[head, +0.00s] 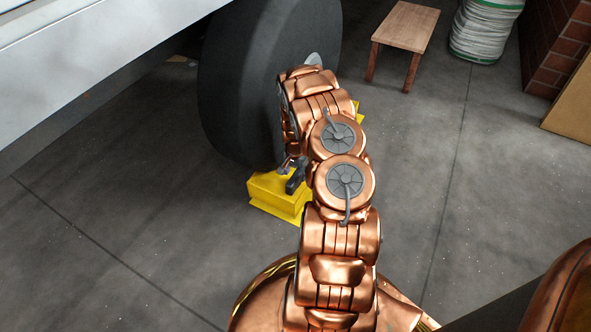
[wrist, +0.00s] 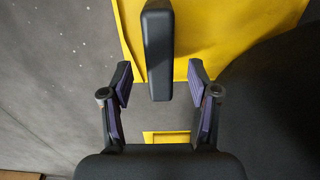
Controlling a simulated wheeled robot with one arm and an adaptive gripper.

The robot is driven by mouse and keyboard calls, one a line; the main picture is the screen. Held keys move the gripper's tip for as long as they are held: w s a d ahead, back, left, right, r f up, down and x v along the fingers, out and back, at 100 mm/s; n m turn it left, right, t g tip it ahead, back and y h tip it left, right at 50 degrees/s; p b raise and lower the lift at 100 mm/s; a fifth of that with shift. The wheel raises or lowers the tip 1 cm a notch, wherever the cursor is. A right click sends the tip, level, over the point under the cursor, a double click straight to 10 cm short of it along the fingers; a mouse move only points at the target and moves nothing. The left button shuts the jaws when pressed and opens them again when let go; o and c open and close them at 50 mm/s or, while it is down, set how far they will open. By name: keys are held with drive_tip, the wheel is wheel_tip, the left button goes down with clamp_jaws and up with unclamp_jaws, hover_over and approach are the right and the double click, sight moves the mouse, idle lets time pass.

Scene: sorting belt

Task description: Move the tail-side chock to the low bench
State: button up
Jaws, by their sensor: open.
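A yellow chock (head: 275,195) sits on the floor against the near side of a dark tyre. A second yellow patch (head: 360,112), likely another chock, shows behind my arm and is mostly hidden; I cannot tell which is the tail-side one. In the wrist view a yellow chock (wrist: 215,45) has a black bar-shaped handle (wrist: 158,45) standing off it. My gripper (wrist: 160,68) is open, its fingers on either side of the handle's lower end with gaps both sides. In the head view my arm mostly hides it. The low wooden bench (head: 408,24) stands at the back right.
The large tyre (head: 232,85) stands beside the near chock under a pale vehicle body (head: 100,45). Open floor (head: 460,130) lies right of my arm.

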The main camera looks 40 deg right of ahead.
sight(295, 176)
drive_tip(key=shift+f+b, duration=0.55)
drive_tip(key=shift+f, duration=1.45)
clamp_jaws()
